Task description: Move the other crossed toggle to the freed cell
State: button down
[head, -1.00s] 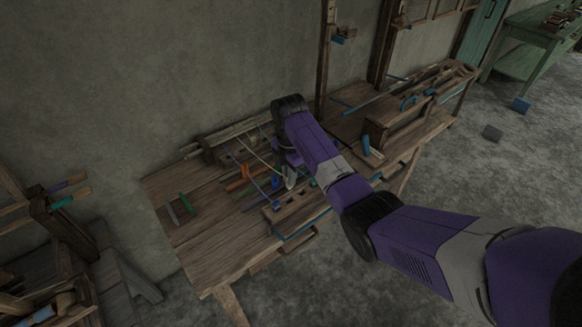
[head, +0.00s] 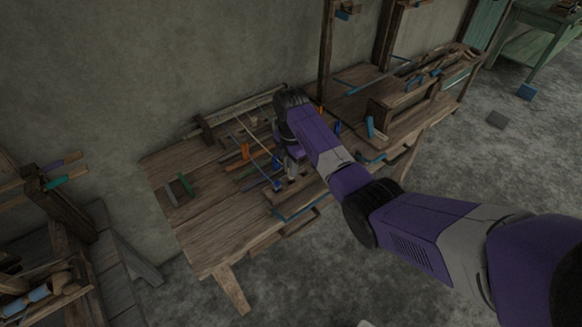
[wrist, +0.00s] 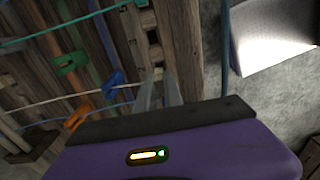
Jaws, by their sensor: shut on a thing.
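My gripper (wrist: 160,90) points down at the slotted wooden rack (wrist: 143,22) on the bench's front edge; it also shows in the head view (head: 292,174). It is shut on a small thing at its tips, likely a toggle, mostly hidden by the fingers. A pale cord (wrist: 60,97) runs toward the fingers. Left of them in the wrist view are a blue toggle (wrist: 112,82), a green toggle (wrist: 70,63) and an orange toggle (wrist: 76,118). Square cells show in the rack beyond the fingertips. I cannot tell which cords cross.
The left part of the bench (head: 215,235) is bare wood. A green bar (head: 186,186) lies at its left end. A wooden box-like part (head: 395,112) stands to the right. Thin cords stretch low over the bench near my gripper.

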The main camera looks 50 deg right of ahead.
jog(key=shift+f+b, duration=0.9)
jog(key=shift+f, duration=0.75)
jog(key=c, duration=1.4)
grip_release()
jog(key=shift+r, duration=0.15)
jog(key=shift+r+b, duration=0.3)
jog(key=shift+r, duration=3.5)
